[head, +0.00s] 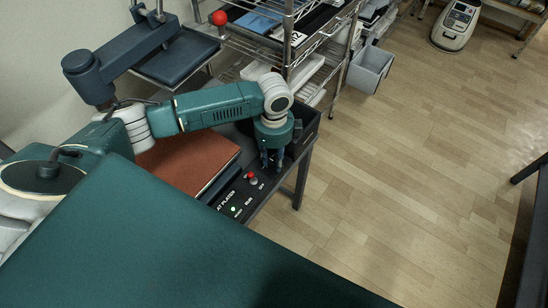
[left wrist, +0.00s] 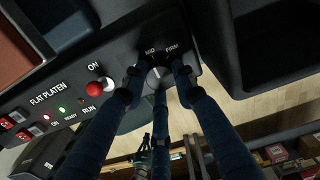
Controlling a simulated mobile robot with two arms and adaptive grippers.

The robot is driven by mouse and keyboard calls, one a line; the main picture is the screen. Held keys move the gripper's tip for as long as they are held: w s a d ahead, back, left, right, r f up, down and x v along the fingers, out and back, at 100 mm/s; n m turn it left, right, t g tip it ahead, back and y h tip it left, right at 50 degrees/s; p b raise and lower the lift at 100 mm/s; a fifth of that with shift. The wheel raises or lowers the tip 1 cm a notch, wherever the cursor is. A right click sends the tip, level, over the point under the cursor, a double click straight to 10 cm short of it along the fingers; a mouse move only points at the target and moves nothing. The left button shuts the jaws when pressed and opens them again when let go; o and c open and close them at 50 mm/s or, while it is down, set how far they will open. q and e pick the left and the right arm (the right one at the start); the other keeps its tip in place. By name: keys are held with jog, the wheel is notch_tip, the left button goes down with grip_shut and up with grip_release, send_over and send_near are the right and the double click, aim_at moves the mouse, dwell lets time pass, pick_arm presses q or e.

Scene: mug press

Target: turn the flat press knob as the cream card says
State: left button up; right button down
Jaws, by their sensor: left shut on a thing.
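The flat press knob (left wrist: 157,74) is a dark round dial with a light pointer mark, on the black control panel (left wrist: 128,62) labelled FLAT PLATEN. The words MID and FIRM show beyond it; I cannot tell exactly which the mark points at. My left gripper (left wrist: 158,82) is shut on the knob, with its blue fingers around it. In the head view the left gripper (head: 272,164) reaches down to the panel's far end and hides the knob. The flat press (head: 190,155) has a brown-red pad. I see no cream card. My right gripper is not in view.
A black tray (head: 306,134) adjoins the panel's end. A wire shelf (head: 290,40) stands behind. Open wood floor (head: 400,170) lies to the right.

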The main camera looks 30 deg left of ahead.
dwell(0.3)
pick_arm(q)
jog(key=shift+r+n+p, duration=0.15)
jog(key=shift+n+p, duration=0.25)
jog(key=shift+p, duration=0.4)
jog(key=n+p, duration=0.5)
jog(key=p, duration=0.2)
jog(key=shift+r, duration=0.15)
jog(key=n+p, duration=0.2)
jog(key=n, duration=0.1)
jog(key=shift+p, duration=0.3)
jog(key=shift+f+n+p, duration=0.2)
jog(key=shift+n+p, duration=0.15)
jog(key=shift+n, duration=0.15)
jog(key=shift+f, duration=0.1)
jog(key=o, duration=1.2)
jog(key=shift+c, duration=0.2)
